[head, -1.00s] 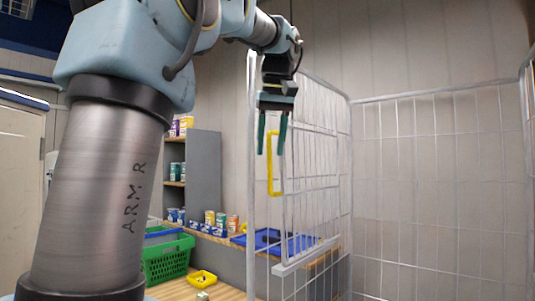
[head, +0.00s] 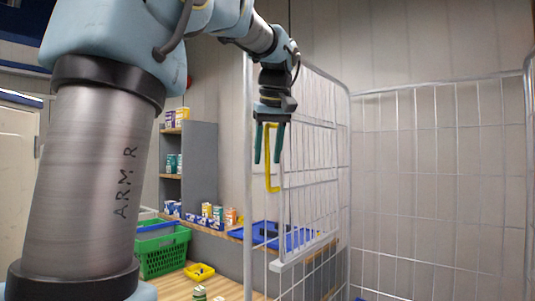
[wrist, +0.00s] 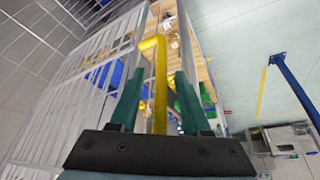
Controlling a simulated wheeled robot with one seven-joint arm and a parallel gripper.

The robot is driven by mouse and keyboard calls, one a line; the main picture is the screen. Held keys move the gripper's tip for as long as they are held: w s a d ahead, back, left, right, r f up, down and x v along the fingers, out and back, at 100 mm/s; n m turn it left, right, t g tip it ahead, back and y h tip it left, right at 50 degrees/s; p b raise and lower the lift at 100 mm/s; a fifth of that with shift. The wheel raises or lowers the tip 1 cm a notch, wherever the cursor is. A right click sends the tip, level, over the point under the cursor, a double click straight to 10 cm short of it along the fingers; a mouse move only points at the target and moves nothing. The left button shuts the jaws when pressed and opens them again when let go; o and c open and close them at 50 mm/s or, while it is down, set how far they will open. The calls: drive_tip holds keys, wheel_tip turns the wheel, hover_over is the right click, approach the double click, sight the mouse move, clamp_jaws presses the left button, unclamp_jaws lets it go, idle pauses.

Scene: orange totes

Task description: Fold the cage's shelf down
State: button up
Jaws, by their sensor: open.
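The cage (head: 350,180) is a silver wire-mesh frame with tall side panels. Its shelf (head: 300,258) appears to stand upright along the left side panel, with a thick bar at its lower edge. A yellow bracket-shaped handle (head: 267,180) sits at the shelf's near edge. My gripper (head: 268,157) points down with its green fingers apart, one on each side of the handle's upright bar. In the wrist view the yellow handle (wrist: 161,85) runs between the open fingers (wrist: 160,65). I cannot tell whether either finger touches it.
Behind the left panel are a wooden counter (head: 215,280), a green basket (head: 163,253), a yellow tray (head: 200,272) and a blue tray (head: 262,233). A grey shelf unit (head: 200,170) holds small packs. The cage interior at right looks empty.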

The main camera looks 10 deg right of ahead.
drive_tip(key=shift+w+f, duration=0.1)
drive_tip(key=shift+f, duration=0.15)
clamp_jaws()
idle(1.4)
